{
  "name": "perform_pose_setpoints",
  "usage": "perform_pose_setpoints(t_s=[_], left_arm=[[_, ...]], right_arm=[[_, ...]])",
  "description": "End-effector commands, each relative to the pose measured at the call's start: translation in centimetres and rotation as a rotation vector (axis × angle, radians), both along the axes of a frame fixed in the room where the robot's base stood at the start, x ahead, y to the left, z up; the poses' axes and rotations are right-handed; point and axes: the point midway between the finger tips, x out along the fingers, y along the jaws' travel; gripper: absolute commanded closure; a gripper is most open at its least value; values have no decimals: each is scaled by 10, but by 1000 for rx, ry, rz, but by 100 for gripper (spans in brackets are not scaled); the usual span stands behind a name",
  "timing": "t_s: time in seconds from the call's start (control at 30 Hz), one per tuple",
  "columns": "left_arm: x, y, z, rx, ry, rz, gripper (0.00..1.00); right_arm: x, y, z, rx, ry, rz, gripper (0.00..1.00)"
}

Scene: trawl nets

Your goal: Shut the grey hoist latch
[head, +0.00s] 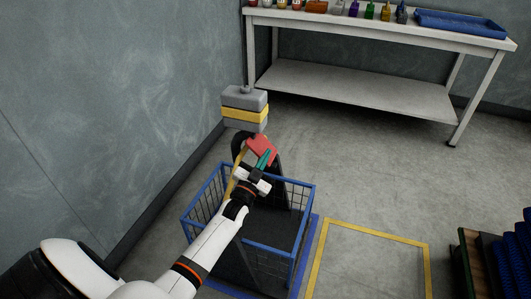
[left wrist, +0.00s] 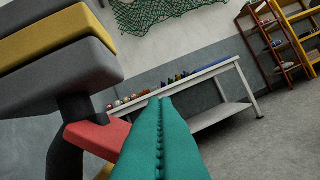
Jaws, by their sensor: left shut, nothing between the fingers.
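The hoist block (head: 245,115), with grey and yellow layers, hangs above a blue-rimmed basket. It also shows at upper left in the left wrist view (left wrist: 55,55). A dark hook (head: 238,143) hangs under it. A red latch piece (head: 262,145) juts out from the hook's shank, and it shows in the left wrist view (left wrist: 97,134); no grey latch is distinct. My left gripper (head: 265,158), with teal fingers, is shut and empty close to the red piece. In the left wrist view the fingers (left wrist: 160,130) partly cover the red piece's right end. Contact is unclear.
The basket (head: 300,184) stands below my left arm, with dark contents and a yellow strap (head: 234,176) at the hook. A yellow floor outline (head: 375,232) lies right of it. A grey table (head: 400,36) with bottles and a blue tray stands behind.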

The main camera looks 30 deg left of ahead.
Motion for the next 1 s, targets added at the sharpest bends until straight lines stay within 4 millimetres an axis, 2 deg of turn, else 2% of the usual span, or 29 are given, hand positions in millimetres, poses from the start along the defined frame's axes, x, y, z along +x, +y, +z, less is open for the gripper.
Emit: perform_pose_setpoints(t_s=[0.6, 1.0], left_arm=[[-5, 19, -33, 555, 134, -1, 100], [-7, 30, -42, 777, 187, -1, 100]], right_arm=[[0, 0, 6, 0, -1, 0, 64], [2, 0, 4, 1, -4, 0, 64]])
